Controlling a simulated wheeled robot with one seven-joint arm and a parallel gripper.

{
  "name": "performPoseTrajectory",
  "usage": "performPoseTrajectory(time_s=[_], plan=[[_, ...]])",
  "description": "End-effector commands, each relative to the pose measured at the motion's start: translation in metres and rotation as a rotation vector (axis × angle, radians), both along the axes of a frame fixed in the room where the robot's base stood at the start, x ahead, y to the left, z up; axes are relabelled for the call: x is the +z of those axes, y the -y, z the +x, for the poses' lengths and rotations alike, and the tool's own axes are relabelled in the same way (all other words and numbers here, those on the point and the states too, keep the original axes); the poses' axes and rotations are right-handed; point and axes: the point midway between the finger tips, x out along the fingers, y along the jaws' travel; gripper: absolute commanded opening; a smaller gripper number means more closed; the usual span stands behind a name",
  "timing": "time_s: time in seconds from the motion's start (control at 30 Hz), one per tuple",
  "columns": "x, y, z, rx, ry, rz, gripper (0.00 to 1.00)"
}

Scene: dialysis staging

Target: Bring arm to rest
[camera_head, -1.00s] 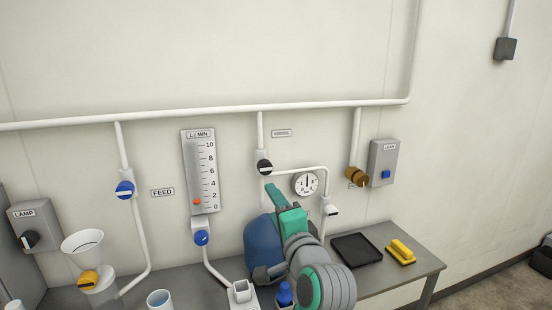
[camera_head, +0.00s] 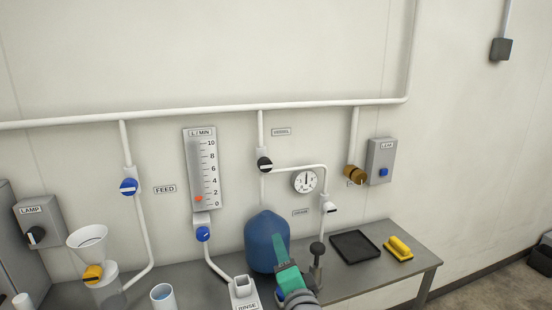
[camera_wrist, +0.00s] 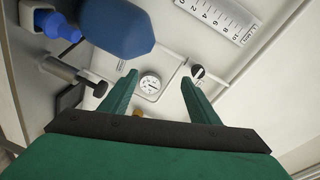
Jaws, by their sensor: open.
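My gripper (camera_wrist: 158,98) is open in the wrist view, with two green fingers spread apart and nothing between them. Beyond the fingers, the wall with the round gauge (camera_wrist: 150,84) shows. In the head view my green and grey arm end stands at the bottom, in front of the blue vessel (camera_head: 265,238) and left of a dark-knobbed post (camera_head: 317,250). The fingertips cannot be told clearly there. The blue vessel also shows at the top of the wrist view (camera_wrist: 115,28), apart from the fingers.
A grey bench (camera_head: 205,272) runs along the wall. Pipes, valves and a flow meter (camera_head: 204,168) line the wall. The upper wall is clear.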

Motion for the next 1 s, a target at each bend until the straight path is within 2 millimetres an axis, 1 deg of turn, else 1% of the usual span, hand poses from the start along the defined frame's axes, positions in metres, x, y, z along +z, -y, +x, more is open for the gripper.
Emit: performPoseTrajectory(time_s=[0.03,0.1,0.27,0.4,0.5,0.57,0.7,0.87,1.0], plan=[[-0.022,0.001,-0.006,-0.01,-0.011,-0.032,0.56],[-0.047,0.003,-0.015,-0.025,-0.015,-0.078,0.56],[-0.098,0.008,-0.039,-0.054,-0.021,-0.185,0.56],[-0.14,0.012,-0.065,-0.074,-0.028,-0.282,0.56],[-0.166,0.015,-0.087,-0.086,-0.032,-0.351,0.56],[-0.181,0.016,-0.101,-0.091,-0.034,-0.393,0.56],[-0.213,0.019,-0.135,-0.098,-0.041,-0.491,0.56],[-0.244,0.019,-0.179,-0.099,-0.048,-0.601,0.56],[-0.265,0.017,-0.219,-0.094,-0.052,-0.696,0.56]])
